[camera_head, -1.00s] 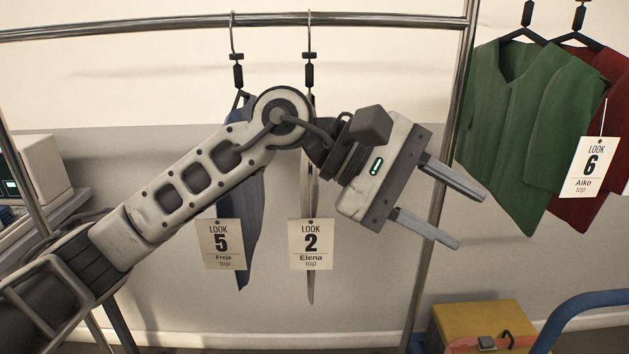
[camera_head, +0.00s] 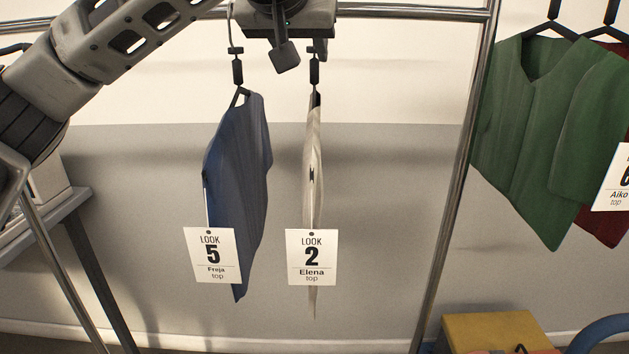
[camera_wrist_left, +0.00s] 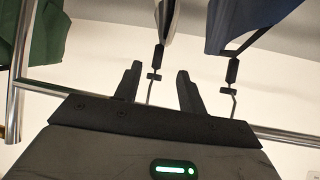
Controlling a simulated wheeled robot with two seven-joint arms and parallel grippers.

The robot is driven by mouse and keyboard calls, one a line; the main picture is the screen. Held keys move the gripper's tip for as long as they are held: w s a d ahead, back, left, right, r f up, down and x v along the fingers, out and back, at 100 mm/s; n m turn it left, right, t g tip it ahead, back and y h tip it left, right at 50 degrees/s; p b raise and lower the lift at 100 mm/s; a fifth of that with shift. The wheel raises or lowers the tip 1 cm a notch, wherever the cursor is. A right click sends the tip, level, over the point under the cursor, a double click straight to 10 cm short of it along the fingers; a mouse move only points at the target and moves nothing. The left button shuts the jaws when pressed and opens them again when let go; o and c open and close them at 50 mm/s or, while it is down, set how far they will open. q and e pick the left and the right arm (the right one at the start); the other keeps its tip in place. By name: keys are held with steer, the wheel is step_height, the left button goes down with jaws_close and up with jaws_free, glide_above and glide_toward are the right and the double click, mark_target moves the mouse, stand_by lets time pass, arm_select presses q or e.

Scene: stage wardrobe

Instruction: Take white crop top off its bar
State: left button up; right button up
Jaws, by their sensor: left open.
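The white crop top (camera_head: 312,150) hangs nearly edge-on from the metal bar (camera_head: 400,12), with a "LOOK 2 Elena top" tag (camera_head: 311,258). In the left wrist view my left gripper (camera_wrist_left: 159,68) is open, and the white top's hanger hook (camera_wrist_left: 150,92) stands between the fingers, apparently not squeezed. A bit of the white top (camera_wrist_left: 165,14) shows at that view's top edge. My right gripper is not in view.
A blue top (camera_head: 238,170) with a "LOOK 5" tag hangs close on the left. A green top (camera_head: 540,130) and a dark red top hang beyond the rack's upright (camera_head: 455,190). A yellow box (camera_head: 495,328) stands low at the right.

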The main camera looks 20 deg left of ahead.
mark_target(313, 73)
arm_select(q)
steer(key=p+x, duration=0.1)
steer(key=x, duration=0.7)
steer(key=shift+w, duration=0.1)
steer(key=shift+d, duration=0.1)
jaws_close()
